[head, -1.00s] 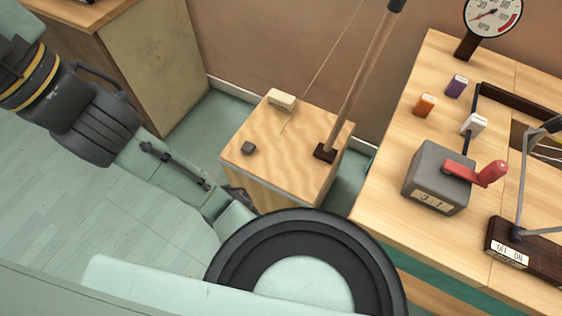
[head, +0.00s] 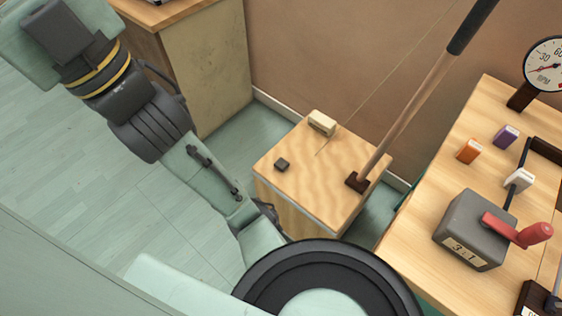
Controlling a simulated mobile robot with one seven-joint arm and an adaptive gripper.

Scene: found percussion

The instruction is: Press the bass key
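A light wooden box (head: 290,193) stands on the floor in the middle of the head view. A slanted pole (head: 410,110) rises from a dark foot at its right side, and a thin string (head: 369,95) runs up from its top. A small dark grey block (head: 282,164) and a cream block (head: 322,123) sit on the top. I see no label marking a bass key, so I cannot tell which piece it is. My arm crosses the left side, apart from the blocks. I cannot make out my gripper's fingers.
A wooden workbench (head: 412,254) at right carries orange (head: 470,151), purple (head: 506,136) and white (head: 520,179) blocks, a grey box (head: 470,231) with a red crank (head: 518,231), and a dial (head: 547,64). A cabinet (head: 203,60) stands behind at left. Open floor (head: 60,150) lies left.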

